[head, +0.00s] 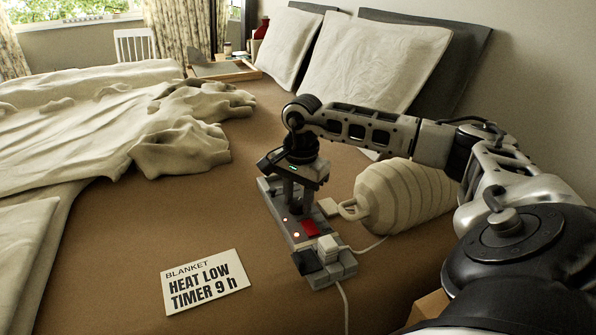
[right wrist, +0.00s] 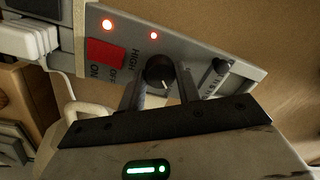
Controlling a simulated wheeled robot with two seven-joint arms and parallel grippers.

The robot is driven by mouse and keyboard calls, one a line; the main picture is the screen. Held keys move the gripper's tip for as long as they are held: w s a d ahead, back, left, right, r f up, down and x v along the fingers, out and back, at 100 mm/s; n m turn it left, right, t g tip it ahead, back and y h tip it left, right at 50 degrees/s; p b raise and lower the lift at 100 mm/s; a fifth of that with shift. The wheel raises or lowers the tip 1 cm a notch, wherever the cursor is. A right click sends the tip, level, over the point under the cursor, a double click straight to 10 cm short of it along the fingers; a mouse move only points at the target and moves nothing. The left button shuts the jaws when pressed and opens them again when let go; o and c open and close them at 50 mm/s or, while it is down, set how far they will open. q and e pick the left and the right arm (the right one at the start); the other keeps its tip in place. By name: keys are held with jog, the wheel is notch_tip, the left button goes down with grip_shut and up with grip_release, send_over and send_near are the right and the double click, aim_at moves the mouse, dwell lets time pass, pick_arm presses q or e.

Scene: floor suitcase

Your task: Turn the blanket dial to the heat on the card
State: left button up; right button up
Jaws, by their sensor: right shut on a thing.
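The white card (head: 205,282) lies on the bed and reads "BLANKET, HEAT LOW, TIMER 9 h". The grey control box (head: 311,229) lies to its right on the brown sheet. In the right wrist view, the round black dial (right wrist: 160,70) is beside the word "HIGH". My right gripper (head: 291,205) is over the box, and its fingers (right wrist: 159,88) are shut on the dial's sides. A pale mark shows on the dial, but its exact setting is hard to read. My left gripper is not in view.
The box also has a red ON/OFF switch (right wrist: 105,51), two lit red lamps (right wrist: 107,24) and a second black control (right wrist: 217,72). A rumpled blanket (head: 180,130) lies left.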

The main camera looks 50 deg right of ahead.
jog(key=shift+m+p, duration=0.4)
jog(key=shift+m, duration=0.8)
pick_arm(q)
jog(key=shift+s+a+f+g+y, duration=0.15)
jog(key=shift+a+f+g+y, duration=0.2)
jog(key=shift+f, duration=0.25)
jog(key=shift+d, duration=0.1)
pick_arm(e)
jog(key=o, duration=1)
jog(key=shift+c, duration=0.2)
jog(key=shift+r, duration=0.1)
